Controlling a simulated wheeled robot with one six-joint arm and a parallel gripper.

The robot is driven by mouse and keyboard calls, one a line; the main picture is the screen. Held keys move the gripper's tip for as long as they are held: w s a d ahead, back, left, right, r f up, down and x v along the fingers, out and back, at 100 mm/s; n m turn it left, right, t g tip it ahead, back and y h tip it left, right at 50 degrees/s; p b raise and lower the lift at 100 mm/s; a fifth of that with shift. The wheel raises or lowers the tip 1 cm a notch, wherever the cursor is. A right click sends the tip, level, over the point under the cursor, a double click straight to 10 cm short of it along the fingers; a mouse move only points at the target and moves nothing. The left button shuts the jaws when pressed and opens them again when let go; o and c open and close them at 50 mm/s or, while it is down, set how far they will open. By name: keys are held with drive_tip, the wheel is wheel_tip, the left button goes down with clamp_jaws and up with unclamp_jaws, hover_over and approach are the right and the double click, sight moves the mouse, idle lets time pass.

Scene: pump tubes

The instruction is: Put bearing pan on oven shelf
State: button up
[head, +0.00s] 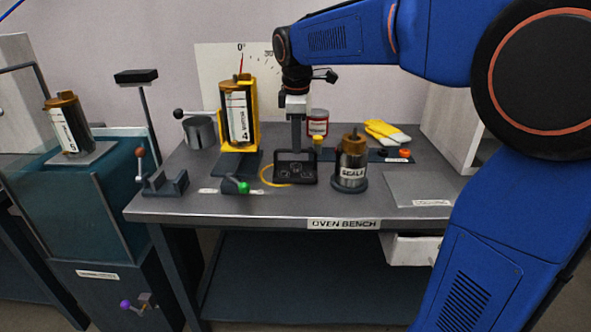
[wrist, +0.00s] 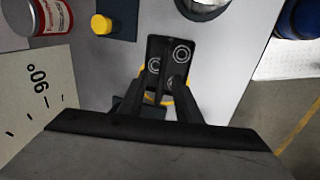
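The bearing pan (head: 295,179) is a small dark rectangular tray with several ring-shaped bearings in it. It is on the middle of the oven bench, beside a yellow ring. In the wrist view the pan (wrist: 160,46) lies directly ahead of my fingers. My gripper (head: 296,148) points down over the pan's far part. In the wrist view my gripper (wrist: 161,84) has its two fingers apart, with a gap showing between the tips. The fingers cover part of the pan, and contact with it cannot be told. The oven shelf cannot be made out clearly.
The oven bench (head: 265,207) also bears a yellow-framed canister (head: 237,117) at left, a metal cylinder marked SEALS (head: 351,165) right of the pan, a red-labelled can (head: 318,123) behind and yellow-white gloves (head: 386,133). A flat grey plate (head: 420,186) lies at right.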

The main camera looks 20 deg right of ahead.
drive_tip(key=shift+w+a+f, duration=0.1)
drive_tip(key=shift+w+f, duration=0.1)
drive_tip(key=shift+f, duration=0.95)
drive_tip(key=shift+w+f, duration=0.15)
drive_tip(key=shift+f, duration=1)
clamp_jaws()
drive_tip(key=shift+r, duration=0.15)
